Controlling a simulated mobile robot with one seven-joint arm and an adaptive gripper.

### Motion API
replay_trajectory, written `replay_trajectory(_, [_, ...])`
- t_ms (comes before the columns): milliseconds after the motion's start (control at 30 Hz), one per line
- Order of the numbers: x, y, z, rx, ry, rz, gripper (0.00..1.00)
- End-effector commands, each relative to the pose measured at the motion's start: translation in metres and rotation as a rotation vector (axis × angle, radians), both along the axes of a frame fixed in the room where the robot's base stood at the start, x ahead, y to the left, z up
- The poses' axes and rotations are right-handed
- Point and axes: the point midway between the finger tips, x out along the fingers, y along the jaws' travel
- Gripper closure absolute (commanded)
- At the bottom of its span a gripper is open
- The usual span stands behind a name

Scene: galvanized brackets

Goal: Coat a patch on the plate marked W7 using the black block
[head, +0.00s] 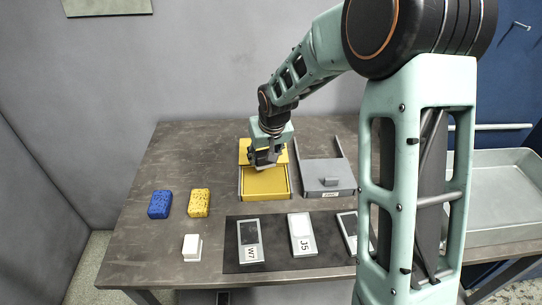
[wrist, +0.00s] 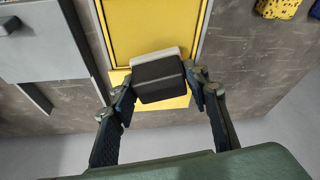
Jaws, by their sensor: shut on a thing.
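My gripper (head: 264,160) is shut on the black block (wrist: 160,80), with one finger on each side of it in the wrist view. The block has a pale layer along one edge. It is over the yellow tray (head: 266,194); its height above the tray is hard to tell. In the head view the gripper mostly hides the block. The plate marked W7 (head: 250,255) lies on a dark mat at the table's front, nearer the robot than the tray.
Plate J5 (head: 302,246) and another plate (head: 347,226), partly behind my arm, share the dark mat (head: 276,262). A grey tray (head: 318,193) stands right of the yellow one. Blue (head: 160,204) and yellow (head: 199,203) sponges and a white block (head: 192,247) lie left.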

Motion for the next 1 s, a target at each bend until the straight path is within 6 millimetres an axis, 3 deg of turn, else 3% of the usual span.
replay_trajectory(600, [0.000, 0.000, -0.054, -0.001, 0.001, 0.001, 0.77])
replay_trajectory(1000, [0.000, 0.000, -0.059, 0.000, 0.000, 0.000, 0.77])
